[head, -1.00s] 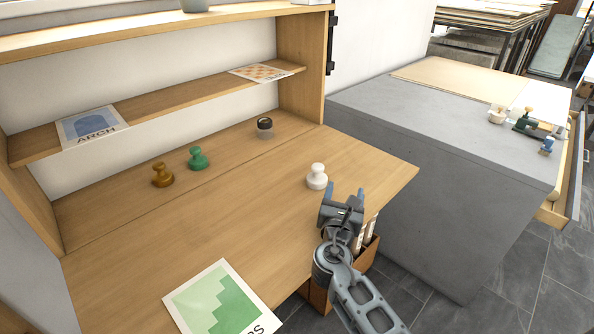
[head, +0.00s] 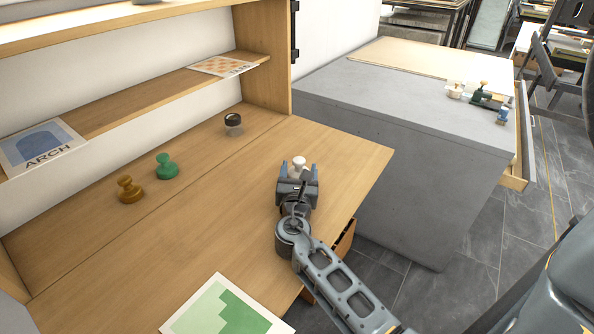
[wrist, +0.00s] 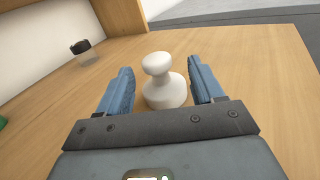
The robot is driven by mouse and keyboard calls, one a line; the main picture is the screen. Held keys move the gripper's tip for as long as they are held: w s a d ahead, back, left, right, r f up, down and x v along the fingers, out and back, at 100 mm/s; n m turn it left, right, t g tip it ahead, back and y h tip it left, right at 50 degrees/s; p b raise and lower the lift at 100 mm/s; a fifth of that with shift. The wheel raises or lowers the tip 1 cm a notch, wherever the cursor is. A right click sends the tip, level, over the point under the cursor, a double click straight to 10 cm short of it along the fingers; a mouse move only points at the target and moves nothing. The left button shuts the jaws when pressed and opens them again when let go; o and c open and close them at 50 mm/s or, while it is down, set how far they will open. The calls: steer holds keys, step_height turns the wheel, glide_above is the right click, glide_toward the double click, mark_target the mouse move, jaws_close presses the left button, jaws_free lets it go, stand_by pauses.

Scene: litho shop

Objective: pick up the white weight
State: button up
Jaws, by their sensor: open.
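The white weight (head: 299,165) stands upright on the wooden desk, a round knob on a wider base. In the head view my gripper (head: 298,175) is in front of it and hides its lower part. In the wrist view the white weight (wrist: 163,82) stands between the two blue fingers of my gripper (wrist: 160,90). The fingers are open, with a gap on each side of the weight.
A green weight (head: 167,166) and a brown weight (head: 129,189) stand to the left on the desk (head: 215,215). A dark-lidded jar (head: 233,125) stands behind. A green print (head: 225,308) lies at the front. A grey cabinet (head: 400,125) is to the right.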

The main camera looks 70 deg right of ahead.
mark_target(299, 158)
steer(key=x, duration=0.5)
steer(key=shift+w+r+p, duration=0.2)
steer(key=shift+p, duration=0.2)
jaws_close()
